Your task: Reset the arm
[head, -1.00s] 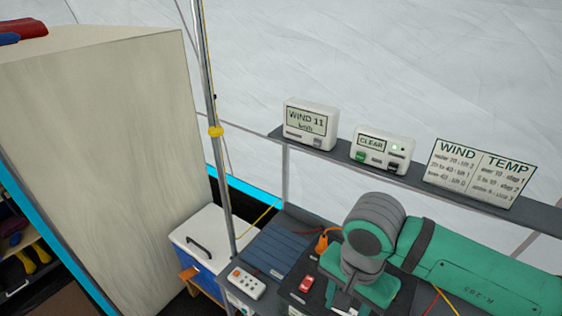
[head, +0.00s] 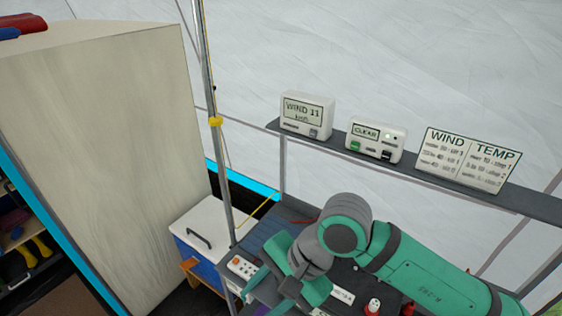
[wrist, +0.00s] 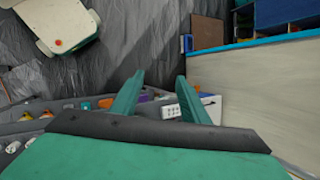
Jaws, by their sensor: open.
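My arm, green with grey joints, reaches in from the lower right of the head view. My gripper (head: 285,283) hangs over the left part of the grey bench (head: 292,212), close to a white control box with buttons (head: 242,267). In the wrist view, the two green fingers of my gripper (wrist: 161,98) are spread apart with nothing between them. The white control box also shows beyond the fingers in the wrist view (wrist: 188,108). Part of the bench top is hidden behind my arm.
A shelf (head: 408,172) holds a wind display (head: 307,115), a "CLEAR" unit (head: 376,138) and a wind and temperature chart (head: 468,158). A metal pole (head: 214,150) stands left of the bench.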

